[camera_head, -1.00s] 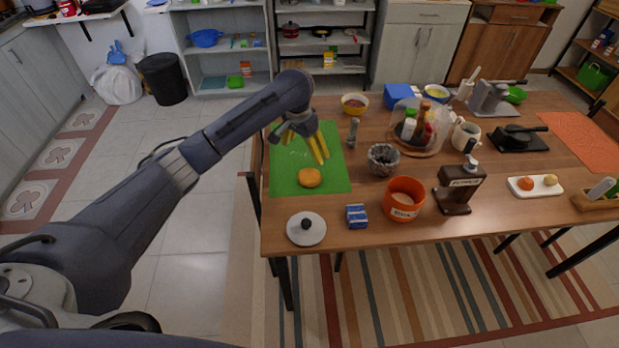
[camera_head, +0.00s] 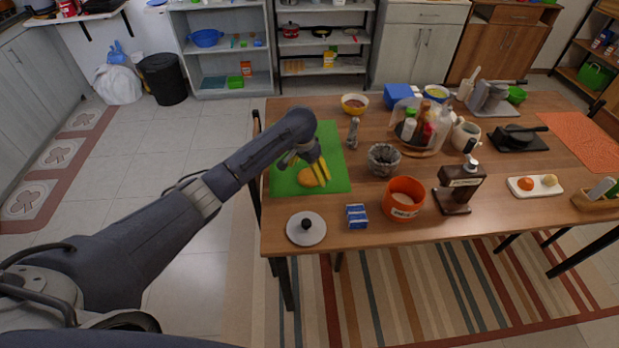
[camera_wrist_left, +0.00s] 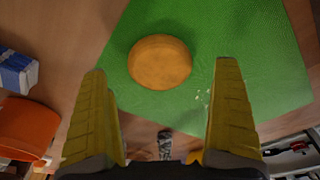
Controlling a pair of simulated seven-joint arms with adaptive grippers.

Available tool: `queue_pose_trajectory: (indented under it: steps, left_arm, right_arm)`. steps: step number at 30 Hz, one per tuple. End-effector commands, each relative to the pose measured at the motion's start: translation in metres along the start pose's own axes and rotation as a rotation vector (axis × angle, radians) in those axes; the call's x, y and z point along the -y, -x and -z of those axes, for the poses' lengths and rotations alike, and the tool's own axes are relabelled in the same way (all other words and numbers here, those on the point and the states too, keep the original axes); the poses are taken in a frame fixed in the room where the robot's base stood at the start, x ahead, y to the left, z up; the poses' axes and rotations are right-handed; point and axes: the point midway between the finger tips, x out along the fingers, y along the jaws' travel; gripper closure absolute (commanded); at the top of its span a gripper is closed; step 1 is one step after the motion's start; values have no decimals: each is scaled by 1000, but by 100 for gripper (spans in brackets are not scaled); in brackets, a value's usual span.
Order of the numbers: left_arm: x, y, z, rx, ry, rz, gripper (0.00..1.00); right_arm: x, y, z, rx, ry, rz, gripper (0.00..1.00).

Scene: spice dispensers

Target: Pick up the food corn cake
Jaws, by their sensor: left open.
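The corn cake (camera_head: 311,178) is a round orange-yellow patty lying on the green cutting mat (camera_head: 336,157) at the left end of the table. My left gripper (camera_head: 322,173), with yellow fingers, is over the mat close to the cake and partly covers it in the head view. In the left wrist view the cake (camera_wrist_left: 160,62) lies ahead of the open fingers, roughly in line with the gap between them, and nothing is held. I cannot tell the exact height of the fingertips above the mat. My right gripper is not in view.
A grinder (camera_head: 353,133) and a dark stone-like bowl (camera_head: 383,158) stand just right of the mat. A bowl (camera_head: 354,104) sits behind.

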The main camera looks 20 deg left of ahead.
Motion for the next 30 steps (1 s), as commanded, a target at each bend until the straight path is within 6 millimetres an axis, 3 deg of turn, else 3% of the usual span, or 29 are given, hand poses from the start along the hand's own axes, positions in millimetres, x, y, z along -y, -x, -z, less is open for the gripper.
queue_pose_trajectory:
  steps: [6, 17, 30]
  left_arm:
    - [0, -23, 0, 1, 1, 0, 3]
    - [0, -28, 0, 0, -1, 1, 3]
    - [0, -28, 0, 0, 0, 1, 52]
  right_arm:
    - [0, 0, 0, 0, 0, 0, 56]
    - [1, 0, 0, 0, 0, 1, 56]
    - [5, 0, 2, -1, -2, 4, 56]
